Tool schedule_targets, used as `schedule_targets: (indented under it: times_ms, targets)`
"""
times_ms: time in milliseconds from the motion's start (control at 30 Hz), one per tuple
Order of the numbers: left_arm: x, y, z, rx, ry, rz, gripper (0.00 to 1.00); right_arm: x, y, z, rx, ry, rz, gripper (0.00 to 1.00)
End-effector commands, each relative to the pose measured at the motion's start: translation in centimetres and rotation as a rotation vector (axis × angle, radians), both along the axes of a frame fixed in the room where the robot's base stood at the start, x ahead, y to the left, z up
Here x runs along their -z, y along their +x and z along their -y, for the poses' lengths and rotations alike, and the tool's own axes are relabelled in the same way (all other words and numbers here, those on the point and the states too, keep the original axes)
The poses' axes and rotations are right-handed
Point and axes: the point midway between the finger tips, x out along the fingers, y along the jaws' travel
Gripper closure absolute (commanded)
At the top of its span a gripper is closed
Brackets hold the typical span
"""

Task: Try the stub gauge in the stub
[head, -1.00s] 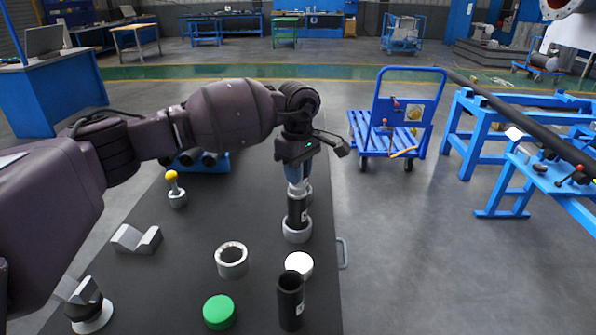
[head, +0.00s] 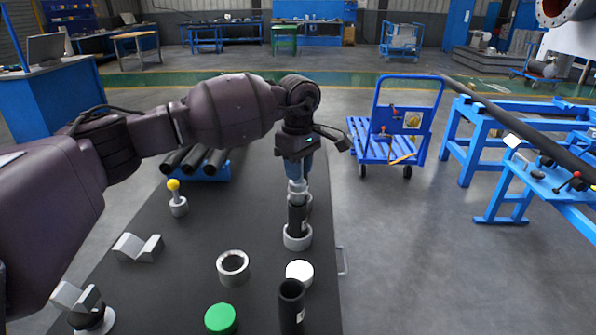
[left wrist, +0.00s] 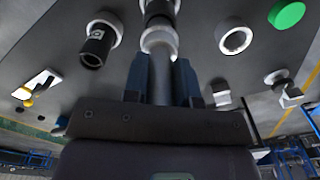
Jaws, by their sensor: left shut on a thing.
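My left gripper (head: 299,165) points down, shut on a grey metal cylindrical gauge (head: 297,188). In the left wrist view the gauge (left wrist: 161,75) sits between the blue fingers (left wrist: 164,82). My right gripper is not in view.
Black tubes (head: 195,160) lie at the back left.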

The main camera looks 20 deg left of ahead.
Motion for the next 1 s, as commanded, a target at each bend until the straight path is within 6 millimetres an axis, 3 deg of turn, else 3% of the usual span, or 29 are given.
schedule_targets:
  times_ms: [1000]
  targets:
    - [-4.2,0.0,0.0,0.000,-0.001,0.003,1.00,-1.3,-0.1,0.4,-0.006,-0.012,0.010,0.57]
